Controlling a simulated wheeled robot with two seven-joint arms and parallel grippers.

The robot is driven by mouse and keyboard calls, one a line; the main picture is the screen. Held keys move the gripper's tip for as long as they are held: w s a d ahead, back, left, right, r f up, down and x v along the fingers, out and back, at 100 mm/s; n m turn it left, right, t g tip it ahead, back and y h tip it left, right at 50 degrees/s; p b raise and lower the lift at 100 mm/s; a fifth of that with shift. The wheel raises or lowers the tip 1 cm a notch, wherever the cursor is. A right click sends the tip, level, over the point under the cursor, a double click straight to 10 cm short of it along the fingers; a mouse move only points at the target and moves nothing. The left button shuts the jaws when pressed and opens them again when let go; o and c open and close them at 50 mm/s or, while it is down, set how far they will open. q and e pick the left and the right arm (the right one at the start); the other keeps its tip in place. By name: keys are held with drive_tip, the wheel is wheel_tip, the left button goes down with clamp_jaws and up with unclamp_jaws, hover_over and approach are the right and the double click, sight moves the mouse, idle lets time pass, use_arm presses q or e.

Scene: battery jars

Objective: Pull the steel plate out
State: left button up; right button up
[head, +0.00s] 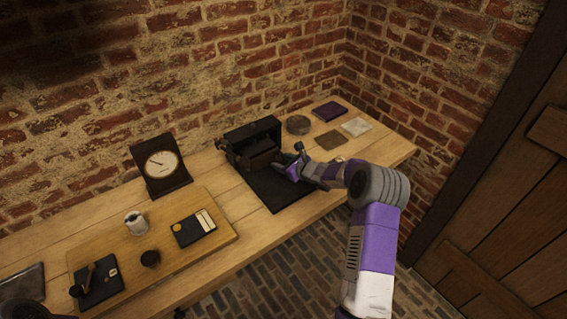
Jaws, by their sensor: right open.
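I cannot pick out a steel plate for certain in the head view. A small pale jar (135,223) stands upright on the wooden board at the left, and its contents are too small to make out. A black open-topped box (252,137) stands at the back of a dark mat. My right gripper (287,161) is open, just in front and to the right of the box, above the mat. I cannot tell whether its fingers touch the box. My left gripper is not clearly visible; only a dark bit of my left arm shows at the bottom left corner.
A dial gauge (161,166) stands behind. A round disc (298,125), brown square (329,141), pale square (356,127) and purple book (330,111) lie right.

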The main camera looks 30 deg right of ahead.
clamp_jaws()
idle(0.4)
